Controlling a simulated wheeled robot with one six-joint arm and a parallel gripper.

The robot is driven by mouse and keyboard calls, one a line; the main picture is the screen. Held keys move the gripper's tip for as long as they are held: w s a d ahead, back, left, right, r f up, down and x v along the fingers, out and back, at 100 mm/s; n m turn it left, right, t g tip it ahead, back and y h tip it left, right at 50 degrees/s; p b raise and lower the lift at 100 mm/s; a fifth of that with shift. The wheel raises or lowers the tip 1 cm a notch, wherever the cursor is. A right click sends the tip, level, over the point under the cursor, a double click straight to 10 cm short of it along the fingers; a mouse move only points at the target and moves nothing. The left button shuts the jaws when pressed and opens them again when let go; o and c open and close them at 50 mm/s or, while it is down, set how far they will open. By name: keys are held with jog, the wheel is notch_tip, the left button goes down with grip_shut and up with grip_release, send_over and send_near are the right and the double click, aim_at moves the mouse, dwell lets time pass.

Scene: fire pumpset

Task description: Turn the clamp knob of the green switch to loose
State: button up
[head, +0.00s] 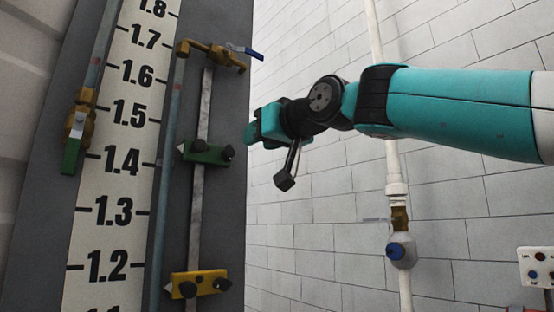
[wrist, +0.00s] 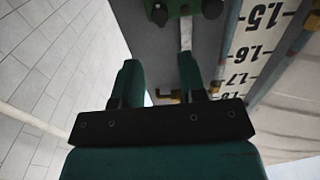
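The green switch (head: 205,153) is clamped on the vertical grey rail beside the 1.4 mark, with one dark knob (head: 200,146) on its front and another dark knob (head: 227,152) at its right end. The green switch also shows at the top edge of the wrist view (wrist: 180,7), partly cut off, with its two dark knobs. I cannot tell from a label which is the clamp knob. My gripper (wrist: 158,68) is open and empty, its green fingers apart. In the head view my gripper (head: 250,132) is up and right of the switch, apart from it.
A yellow switch (head: 207,281) with dark knobs sits lower on the rail (head: 195,220). A brass pipe fitting with a blue lever (head: 245,52) juts out above the green switch. The scale board (head: 115,180) is left. A white wall pipe (head: 393,160) stands at right.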

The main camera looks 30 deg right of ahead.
jog(key=shift+s+d+f+b, duration=0.1)
jog(key=shift+s+d+b, duration=0.05)
jog(key=shift+s+b, duration=0.85)
jog(key=shift+s+d+b, duration=0.15)
jog(key=shift+s+b, duration=0.65)
jog(key=shift+s, duration=0.4)
jog(key=a+f+n+g+y, duration=0.1)
jog(key=a+f+g, duration=0.2)
jog(key=f, duration=0.7)
jog(key=a+f+n+g, duration=0.1)
jog(key=a+f+g, duration=0.2)
jog(key=f, duration=0.7)
jog(key=a+f+n+g+y, duration=0.1)
jog(key=a+f+g, duration=0.2)
jog(key=f, duration=0.8)
jog(key=s+a+f+n+g, duration=0.2)
jog(key=s+f+g, duration=0.7)
jog(key=s+f, duration=1.1)
notch_tip(320, 180, up, 17)
jog(key=w+p, duration=0.1)
jog(key=p, duration=1.6)
jog(key=shift+w+a+f, duration=0.15)
jog(key=shift+w, duration=0.25)
